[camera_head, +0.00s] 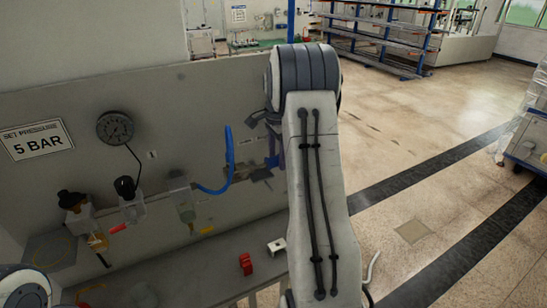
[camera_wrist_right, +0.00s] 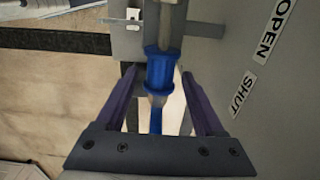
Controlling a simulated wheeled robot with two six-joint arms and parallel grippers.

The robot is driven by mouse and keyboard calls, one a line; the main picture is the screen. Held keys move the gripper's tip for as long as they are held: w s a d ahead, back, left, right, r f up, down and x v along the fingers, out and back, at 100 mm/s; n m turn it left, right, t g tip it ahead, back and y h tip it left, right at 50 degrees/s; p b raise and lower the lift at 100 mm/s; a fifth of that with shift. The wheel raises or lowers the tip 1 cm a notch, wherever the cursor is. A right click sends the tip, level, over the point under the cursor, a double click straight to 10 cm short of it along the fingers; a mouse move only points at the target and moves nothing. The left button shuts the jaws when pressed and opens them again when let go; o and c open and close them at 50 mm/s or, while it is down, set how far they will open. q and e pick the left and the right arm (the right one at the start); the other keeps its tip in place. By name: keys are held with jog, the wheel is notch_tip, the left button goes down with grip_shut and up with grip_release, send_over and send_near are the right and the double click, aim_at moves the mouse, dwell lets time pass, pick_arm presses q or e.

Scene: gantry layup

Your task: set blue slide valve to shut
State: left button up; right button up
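The blue slide valve (camera_wrist_right: 161,72) shows in the right wrist view as a blue sleeve on a pale metal pipe, with a blue hose below it. On the panel beside it are an OPEN label (camera_wrist_right: 273,30) and a SHUT label (camera_wrist_right: 243,95). I cannot tell exactly which label the sleeve lines up with. My right gripper (camera_wrist_right: 160,77) is open, its purple fingers on either side of the sleeve, with gaps visible. In the head view, my right arm partly hides the valve area beside the blue hose (camera_head: 228,165). My left gripper is not in view.
The grey panel carries a gauge (camera_head: 115,127), a "5 BAR" sign (camera_head: 37,140) and several small valve fittings (camera_head: 131,203). A red block (camera_head: 246,264) and a white bracket (camera_head: 277,246) are on the ledge below. Open floor lies to the right.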

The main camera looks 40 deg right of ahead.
jog(key=shift+a, duration=0.15)
jog(key=shift+w, duration=0.1)
jog(key=shift+r, duration=0.35)
notch_tip(320, 180, up, 10)
jog(key=b, duration=0.2)
jog(key=shift+f, duration=0.15)
